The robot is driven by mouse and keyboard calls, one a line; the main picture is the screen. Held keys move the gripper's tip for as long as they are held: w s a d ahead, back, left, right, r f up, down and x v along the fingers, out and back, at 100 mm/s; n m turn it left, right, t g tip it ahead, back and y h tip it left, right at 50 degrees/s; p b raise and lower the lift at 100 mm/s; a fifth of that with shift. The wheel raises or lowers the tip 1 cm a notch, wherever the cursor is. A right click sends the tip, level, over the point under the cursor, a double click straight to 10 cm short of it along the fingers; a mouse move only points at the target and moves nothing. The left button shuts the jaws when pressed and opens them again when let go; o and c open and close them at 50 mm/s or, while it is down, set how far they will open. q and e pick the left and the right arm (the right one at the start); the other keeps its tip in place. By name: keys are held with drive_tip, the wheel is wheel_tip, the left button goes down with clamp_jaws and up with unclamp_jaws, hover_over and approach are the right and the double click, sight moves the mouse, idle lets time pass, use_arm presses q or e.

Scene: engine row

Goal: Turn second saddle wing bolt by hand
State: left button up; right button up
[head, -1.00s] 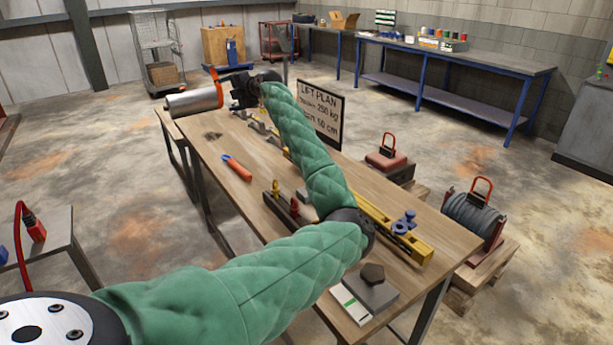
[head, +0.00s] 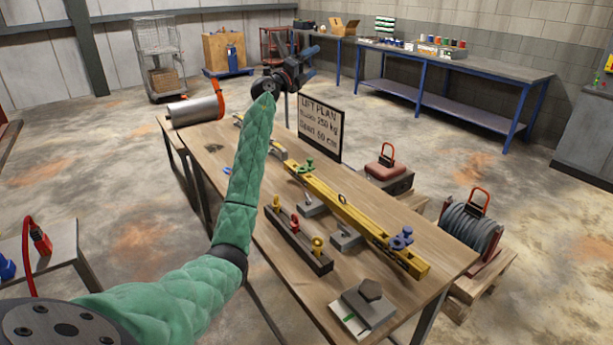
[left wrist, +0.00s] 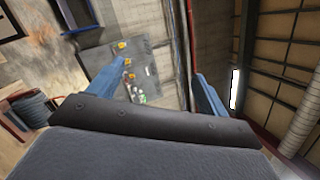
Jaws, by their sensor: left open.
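A long yellow beam (head: 345,210) lies along the workbench. My left gripper (head: 312,60) is raised beyond the bench's far end, open, empty and away from the bolts. In the left wrist view its two blue fingers stand wide apart with nothing between them. My right gripper is out of view.
The wooden workbench (head: 215,150) carries a silver cylinder (head: 195,110) at its far left and a grey block (head: 368,303) at its near end. A lift plan sign (head: 320,125) stands behind the beam. A cable reel (head: 470,225) stands to the right.

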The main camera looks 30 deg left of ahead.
use_arm(q)
drive_tip(key=d+f+m+g+h, duration=0.1)
drive_tip(key=d+f+m+g, duration=0.3)
drive_tip(key=f+m+g, duration=0.45)
drive_tip(key=m+g+y+p, duration=0.3)
drive_tip(key=m+g, duration=0.6)
drive_tip(key=m, duration=0.1)
approach(308, 196)
drive_tip(key=p+x, duration=0.2)
drive_tip(key=x, duration=0.5)
drive_tip(key=shift+s+d+p, duration=0.1)
drive_tip(key=shift+p, duration=0.25)
drive_tip(key=shift+x, duration=0.8)
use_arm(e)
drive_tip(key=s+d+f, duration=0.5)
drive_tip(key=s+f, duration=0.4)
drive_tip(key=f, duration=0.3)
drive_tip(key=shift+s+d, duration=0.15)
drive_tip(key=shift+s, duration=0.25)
use_arm(q)
drive_tip(key=c, duration=0.9)
drive_tip(key=shift+c, duration=0.5)
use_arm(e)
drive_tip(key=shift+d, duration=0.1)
